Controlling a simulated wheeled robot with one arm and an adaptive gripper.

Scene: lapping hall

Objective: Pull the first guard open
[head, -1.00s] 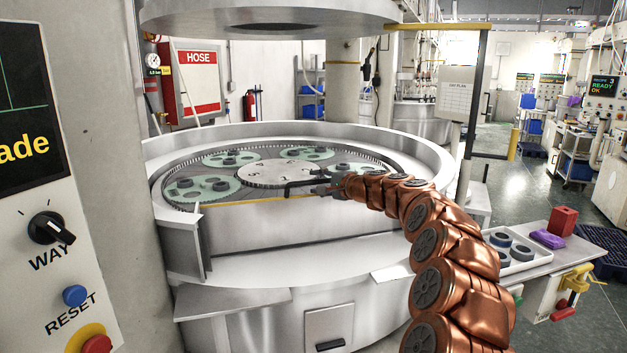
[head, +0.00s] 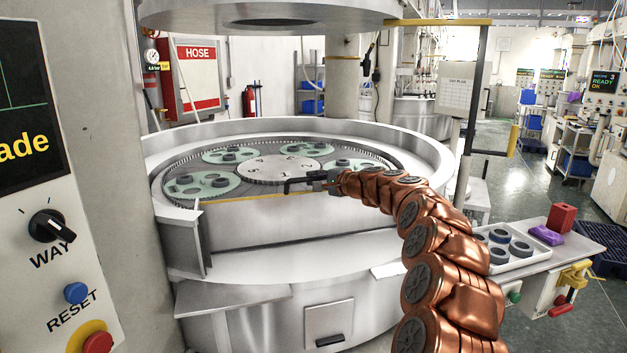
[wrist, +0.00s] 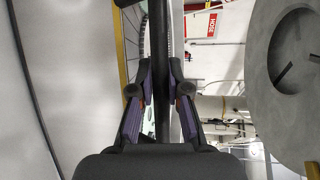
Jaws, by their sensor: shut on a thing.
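The first guard (head: 262,226) is the curved grey metal panel at the front of the big round lapping machine, with a yellow strip along its top edge. Its black bar handle (head: 292,183) stands at that edge. My gripper (head: 328,182) comes in from the right and is shut on the handle. In the wrist view the dark handle bar (wrist: 162,45) runs between the purple-padded fingers of my gripper (wrist: 160,95). The yellow strip (wrist: 122,50) shows just left of the bar. The guard looks closed across the front, though my arm hides its right part.
Green carriers (head: 203,184) with dark rings lie on the machine plate. The upper plate (head: 265,15) hangs above. A yellow-topped post frame (head: 437,22) and a side shelf with a ring tray (head: 512,262) stand right. A control panel (head: 60,240) is close on the left.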

